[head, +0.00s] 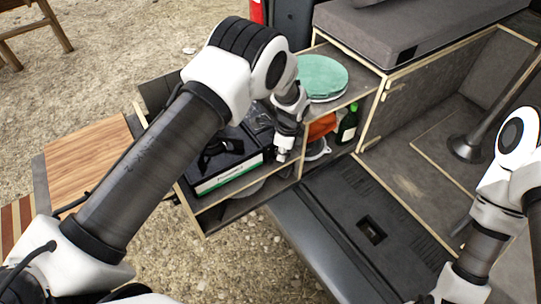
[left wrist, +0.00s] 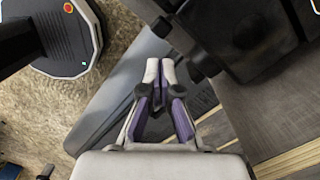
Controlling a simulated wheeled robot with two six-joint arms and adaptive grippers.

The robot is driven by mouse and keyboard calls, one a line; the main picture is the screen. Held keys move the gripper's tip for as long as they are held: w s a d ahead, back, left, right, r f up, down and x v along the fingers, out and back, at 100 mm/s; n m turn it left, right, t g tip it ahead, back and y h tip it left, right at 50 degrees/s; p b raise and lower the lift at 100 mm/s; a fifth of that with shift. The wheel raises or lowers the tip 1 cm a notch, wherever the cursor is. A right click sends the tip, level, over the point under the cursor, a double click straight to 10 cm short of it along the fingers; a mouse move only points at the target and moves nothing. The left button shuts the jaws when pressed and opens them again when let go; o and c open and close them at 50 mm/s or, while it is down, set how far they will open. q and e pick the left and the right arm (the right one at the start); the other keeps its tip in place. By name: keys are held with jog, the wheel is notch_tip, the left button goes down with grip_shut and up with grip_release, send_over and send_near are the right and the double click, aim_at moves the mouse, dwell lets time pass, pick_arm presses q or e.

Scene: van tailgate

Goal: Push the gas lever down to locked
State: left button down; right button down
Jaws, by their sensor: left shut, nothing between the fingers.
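A black portable gas stove (head: 225,160) with a white-and-green front strip sits in the left bay of the wooden tailgate unit. My left gripper (head: 282,155) points down at the stove's right front corner. In the left wrist view the left gripper (left wrist: 160,68) is shut and empty, its two pale fingertips together. Just beyond the tips is a dark body (left wrist: 235,35), seemingly the stove, with small dark protrusions on its near edge. I cannot tell which one is the gas lever, nor its position, nor whether the fingertips touch anything. The right gripper is out of view.
A green round plate stack (head: 321,76) stands on the shelf behind. A dark green bottle (head: 347,124) and an orange item (head: 321,127) sit in the bay right of the stove. The grey bumper (head: 300,235) lies below. A wooden table (head: 85,160) is at left.

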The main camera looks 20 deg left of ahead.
pick_arm(q)
notch_tip(320, 180, up, 12)
jog(key=d, duration=0.1)
jog(key=shift+d+f, duration=0.2)
jog(key=shift+f, duration=0.05)
jog(key=shift+f, duration=0.1)
jog(key=s+a+f+n+g+b, duration=0.25)
jog(key=s+a+f, duration=0.25)
jog(key=s+f, duration=0.65)
jog(key=s+a+f+n+g+b, duration=0.2)
jog(key=s+a+f+b, duration=0.15)
jog(key=s+f, duration=0.8)
jog(key=s+a+n+t, duration=0.1)
jog(key=s+n+t, duration=0.1)
jog(key=s+n, duration=0.4)
jog(key=s+a+n+t+h, duration=0.1)
jog(key=s+n+t, duration=0.1)
jog(key=s+n, duration=0.4)
jog(key=shift+s+a+n, duration=0.15)
jog(key=shift+a+n, duration=0.2)
jog(key=shift+n, duration=0.6)
